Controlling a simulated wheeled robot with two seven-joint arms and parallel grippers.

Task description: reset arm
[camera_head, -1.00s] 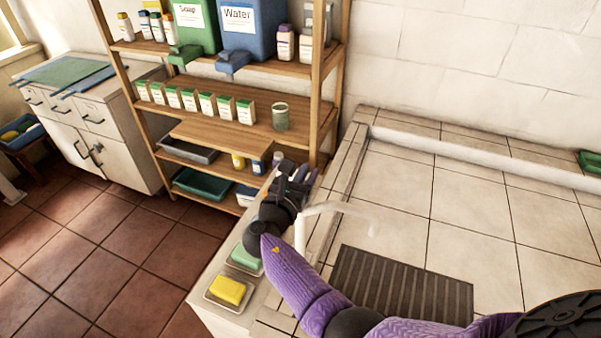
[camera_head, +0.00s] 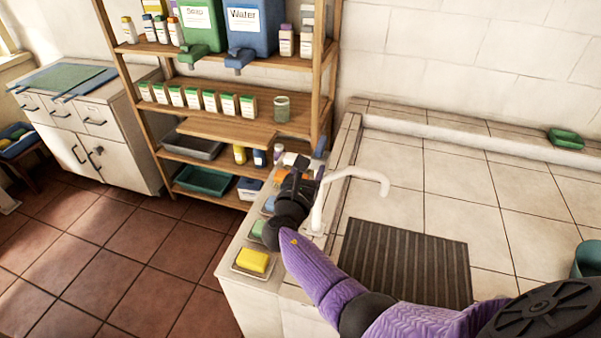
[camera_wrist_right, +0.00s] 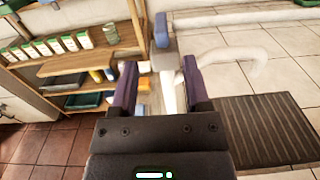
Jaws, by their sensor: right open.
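My right gripper (camera_head: 307,166) is held above the left ledge of the washbasin, beside the white curved faucet (camera_head: 353,174). In the right wrist view its two purple fingers (camera_wrist_right: 158,88) are apart. I see nothing held. The left gripper is in neither view.
A yellow soap (camera_head: 252,260) and a green soap lie in dishes on the ledge, the green one partly hidden by my arm. A dark ribbed mat (camera_head: 405,262) lies on the tiled basin (camera_head: 480,222). A wooden shelf (camera_head: 225,128) stands behind. A green dish (camera_head: 566,138) sits at the back right.

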